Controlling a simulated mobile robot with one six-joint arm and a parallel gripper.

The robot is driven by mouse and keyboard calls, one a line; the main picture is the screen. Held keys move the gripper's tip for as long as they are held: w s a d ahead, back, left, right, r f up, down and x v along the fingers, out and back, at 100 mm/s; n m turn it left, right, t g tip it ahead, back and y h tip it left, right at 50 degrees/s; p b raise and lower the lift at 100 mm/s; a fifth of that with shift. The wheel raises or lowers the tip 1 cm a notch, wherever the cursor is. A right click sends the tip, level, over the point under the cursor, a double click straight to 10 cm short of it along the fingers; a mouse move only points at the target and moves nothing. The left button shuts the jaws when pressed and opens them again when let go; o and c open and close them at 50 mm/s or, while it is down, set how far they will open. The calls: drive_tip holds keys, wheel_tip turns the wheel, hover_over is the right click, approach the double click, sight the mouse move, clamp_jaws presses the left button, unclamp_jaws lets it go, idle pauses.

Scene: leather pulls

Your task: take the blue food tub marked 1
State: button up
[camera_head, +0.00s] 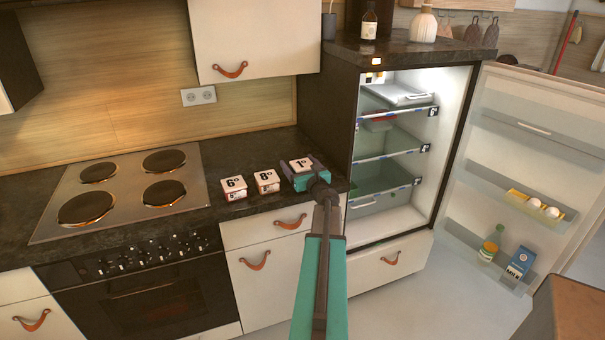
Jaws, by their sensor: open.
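The food tub marked 1 (301,164) stands on the dark counter (215,160), near its right end. Its pale lid shows a dark "1"; its body is mostly hidden, so I cannot tell whether it is blue. My gripper (303,171) is open at the tub, with the teal hand in front of it and the jaws close to its sides. I cannot tell whether they touch it. Two similar pale-lidded tubs stand to the left, marked 8 (267,176) and 6 (234,184).
A hob (124,186) with round plates lies left of the tubs. An open fridge (398,150) stands to the right, its door (525,130) swung out with eggs, a jar and a blue carton. A wooden-edged surface (575,310) is at the lower right.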

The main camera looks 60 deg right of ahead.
drive_tip(key=c, duration=1.3)
drive_tip(key=shift+r, duration=0.2)
drive_tip(key=shift+c, duration=0.2)
drive_tip(key=shift+r, duration=0.8)
drive_tip(key=shift+s+r+b, duration=0.1)
drive_tip(key=shift+r+b, duration=0.25)
drive_tip(key=shift+r, duration=0.55)
drive_tip(key=r+v, duration=0.1)
drive_tip(key=v, duration=1.2)
drive_tip(key=shift+a+r, duration=0.2)
drive_tip(key=shift+a, duration=0.1)
